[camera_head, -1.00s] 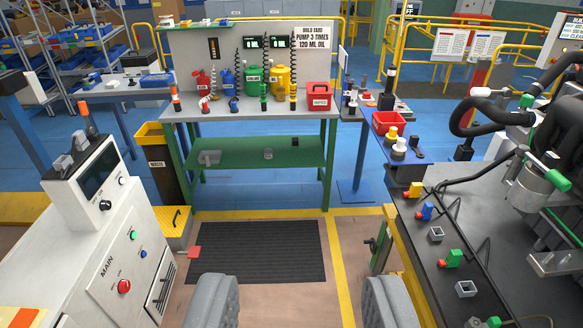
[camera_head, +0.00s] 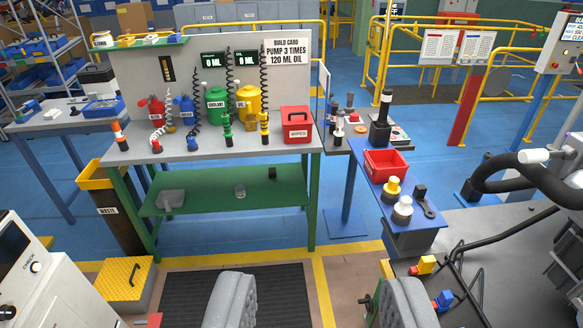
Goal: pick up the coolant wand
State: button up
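The coolant wand appears to be the black and green wand (camera_head: 227,130) standing upright on the grey workbench (camera_head: 200,155). It is in front of the green canister (camera_head: 217,104), whose label seems to read COOLANT, with a black coiled hose (camera_head: 229,75) hanging above. A similar black and yellow wand (camera_head: 264,127) stands to its right, by the yellow canister (camera_head: 249,102). My gripper (camera_head: 320,300) is open and empty, its two grey fingers wide apart at the bottom of the view. It is well short of the bench.
A red box (camera_head: 296,125) sits at the bench's right end. A side table (camera_head: 410,240) on the right holds a red bin (camera_head: 386,165). A yellow step (camera_head: 127,280) and a white console (camera_head: 40,290) are at left. The dark floor mat (camera_head: 285,285) before the bench looks clear.

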aim_at(226, 121)
jog(key=i, duration=1.3)
jog(key=u, duration=0.2)
jog(key=i, duration=2)
jog(key=u, duration=0.15)
